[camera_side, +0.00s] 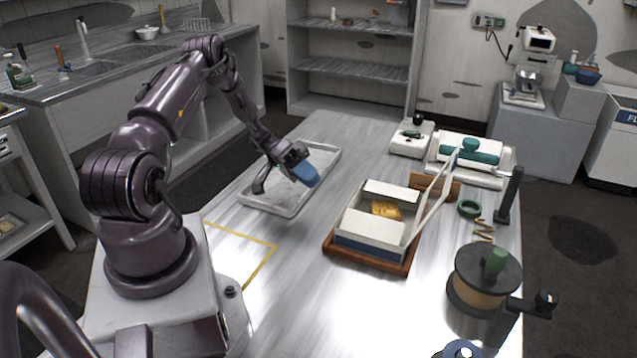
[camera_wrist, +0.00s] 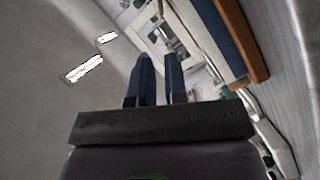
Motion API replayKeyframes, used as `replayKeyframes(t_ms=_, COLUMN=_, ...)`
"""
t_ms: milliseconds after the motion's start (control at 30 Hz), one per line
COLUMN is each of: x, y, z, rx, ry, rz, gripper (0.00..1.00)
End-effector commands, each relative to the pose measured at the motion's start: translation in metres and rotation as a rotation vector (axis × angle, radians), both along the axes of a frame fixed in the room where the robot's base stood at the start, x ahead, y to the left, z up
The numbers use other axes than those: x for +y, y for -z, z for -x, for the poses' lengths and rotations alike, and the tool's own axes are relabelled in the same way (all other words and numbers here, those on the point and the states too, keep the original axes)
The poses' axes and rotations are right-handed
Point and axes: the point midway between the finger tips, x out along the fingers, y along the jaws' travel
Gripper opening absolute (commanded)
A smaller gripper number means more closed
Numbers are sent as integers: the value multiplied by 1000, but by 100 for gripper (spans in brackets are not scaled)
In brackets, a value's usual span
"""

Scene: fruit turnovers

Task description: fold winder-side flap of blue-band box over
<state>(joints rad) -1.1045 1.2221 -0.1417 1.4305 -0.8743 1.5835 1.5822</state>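The box (camera_side: 368,247) with a blue band sits on a brown wooden board (camera_side: 343,256) in the side view, with a golden pastry (camera_side: 385,209) inside. White panels show at its near and far sides, and a tall white flap (camera_side: 431,207) stands raised and leaning outward at its right, winder side. The winder (camera_side: 474,297), a round drum with a black crank, stands at the near right. My gripper (camera_side: 306,174), with blue fingers, is above the tray, left of the box and apart from it. In the wrist view its fingers (camera_wrist: 159,78) have a narrow empty gap; the blue band (camera_wrist: 220,45) shows beyond.
A shallow grey tray (camera_side: 287,211) lies below my gripper. Beyond the box are a white scale-like device (camera_side: 410,141) and a white case with green parts (camera_side: 470,152). A green ring (camera_side: 469,209) and a black post (camera_side: 509,195) stand right. The table's near middle is clear.

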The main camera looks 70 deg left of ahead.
Motion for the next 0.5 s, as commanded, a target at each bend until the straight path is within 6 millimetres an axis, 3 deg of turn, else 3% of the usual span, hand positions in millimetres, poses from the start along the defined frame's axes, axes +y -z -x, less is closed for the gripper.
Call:
replayKeyframes(t_ms=200, x=1, y=0, z=0, rx=0, ry=0, rz=0, gripper=13)
replayKeyframes(t_ms=300, x=-2, y=0, z=-2, rx=0, ry=7, rz=-1, gripper=0)
replayKeyframes(t_ms=333, x=-3, y=-3, z=-4, rx=-4, ry=16, rz=-6, gripper=0)
replayKeyframes(t_ms=433, x=-21, y=-30, z=-29, rx=-61, ry=91, rz=-40, gripper=0)
replayKeyframes(t_ms=500, x=-51, y=-58, z=-49, rx=-125, ry=239, rz=-105, gripper=0)
